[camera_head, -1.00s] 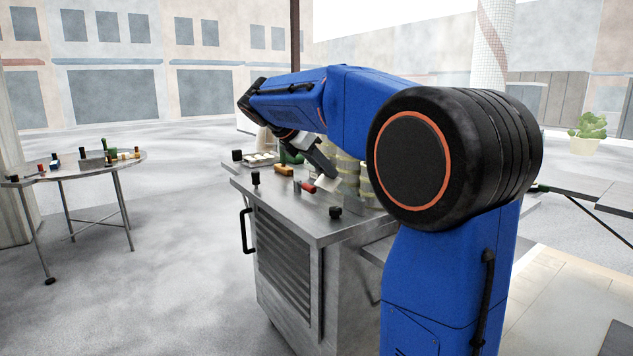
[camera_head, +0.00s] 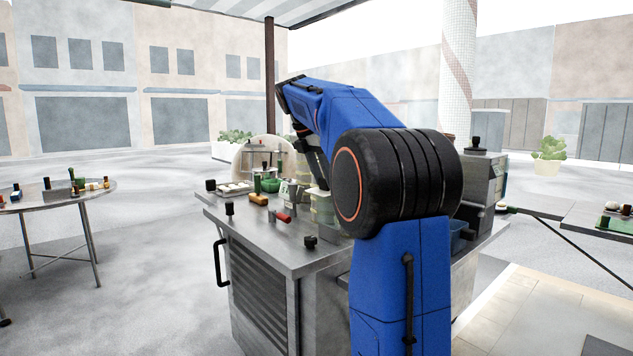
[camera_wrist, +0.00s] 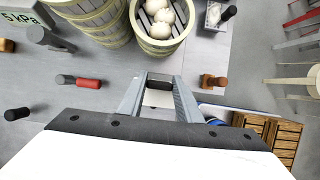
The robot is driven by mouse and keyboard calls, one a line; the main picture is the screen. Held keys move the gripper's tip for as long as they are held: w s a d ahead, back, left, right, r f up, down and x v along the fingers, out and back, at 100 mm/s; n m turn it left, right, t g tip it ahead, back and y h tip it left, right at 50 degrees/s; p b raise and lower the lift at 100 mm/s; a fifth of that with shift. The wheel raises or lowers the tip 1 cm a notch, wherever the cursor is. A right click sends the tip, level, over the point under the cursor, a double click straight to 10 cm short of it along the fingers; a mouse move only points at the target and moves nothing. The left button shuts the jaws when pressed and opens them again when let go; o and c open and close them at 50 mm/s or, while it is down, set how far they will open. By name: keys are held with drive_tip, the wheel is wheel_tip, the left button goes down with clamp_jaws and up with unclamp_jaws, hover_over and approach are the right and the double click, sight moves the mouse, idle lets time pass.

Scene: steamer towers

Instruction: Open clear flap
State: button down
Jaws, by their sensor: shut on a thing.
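In the head view my gripper (camera_head: 320,178) points down over the steel cart (camera_head: 262,226), beside the stacked steamers (camera_head: 322,207). I cannot make out a clear flap in either view; my arm covers part of the cart top.
An open steamer (camera_wrist: 160,44) with white buns is close ahead of my gripper. A red-handled tool (camera_wrist: 88,83) and black knobs lie to the left, a wooden crate (camera_wrist: 268,132) to the lower right. A round table (camera_head: 60,195) stands left; the floor between is free.

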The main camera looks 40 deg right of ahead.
drive_tip(key=shift+d, duration=0.7)
drive_tip(key=c, duration=1.3)
unclamp_jaws()
drive_tip(key=shift+r, duration=0.15)
drive_tip(key=v, duration=1.7)
drive_tip(key=shift+w+r, duration=0.1)
